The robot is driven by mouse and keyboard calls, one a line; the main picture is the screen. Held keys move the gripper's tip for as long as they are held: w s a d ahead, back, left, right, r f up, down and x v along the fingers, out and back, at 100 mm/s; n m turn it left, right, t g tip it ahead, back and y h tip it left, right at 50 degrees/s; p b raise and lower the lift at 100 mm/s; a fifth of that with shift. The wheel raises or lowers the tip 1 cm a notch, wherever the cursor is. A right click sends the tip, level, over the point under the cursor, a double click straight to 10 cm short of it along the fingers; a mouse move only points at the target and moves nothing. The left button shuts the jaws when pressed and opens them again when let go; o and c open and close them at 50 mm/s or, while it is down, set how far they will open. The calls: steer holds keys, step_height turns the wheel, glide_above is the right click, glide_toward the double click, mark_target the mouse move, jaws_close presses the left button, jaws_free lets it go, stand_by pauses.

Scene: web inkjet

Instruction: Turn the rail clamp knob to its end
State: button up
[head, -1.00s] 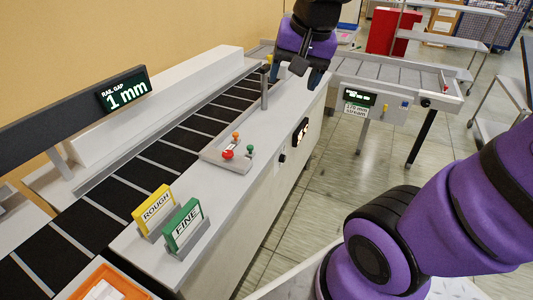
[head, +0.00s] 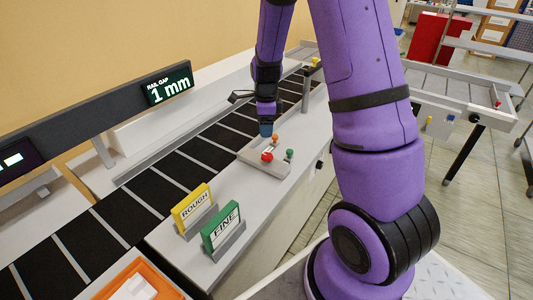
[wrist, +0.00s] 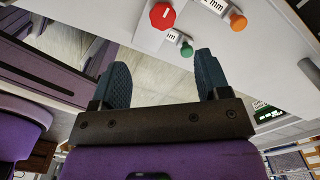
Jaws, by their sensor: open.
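A light plate on the conveyor's side ledge carries three coloured knobs: a red one (head: 267,156), an orange one (head: 275,139) and a green one (head: 290,153). In the wrist view the red knob (wrist: 162,15) is faceted, the green knob (wrist: 187,48) and orange knob (wrist: 237,20) are smaller, with partly cut labels beside them. I cannot read which is the rail clamp knob. My gripper (head: 266,130) is above the plate's far end, near the orange knob. In the wrist view my gripper (wrist: 160,68) is open and empty, its fingers apart from the knobs.
The rail gap display (head: 168,86) reads 1 mm. A yellow ROUGH sign (head: 192,207) and a green FINE sign (head: 221,226) stand on the near ledge. An orange tray (head: 155,275) is at the front. A grey post (head: 306,92) rises beyond the plate.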

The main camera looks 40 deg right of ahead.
mark_target(267, 155)
steer(key=shift+m, duration=0.3)
steer(key=f, duration=1.2)
steer(key=shift+d+f, duration=0.1)
steer(key=shift+d, duration=0.25)
steer(key=c, duration=0.9)
steer(key=shift+c, duration=0.2)
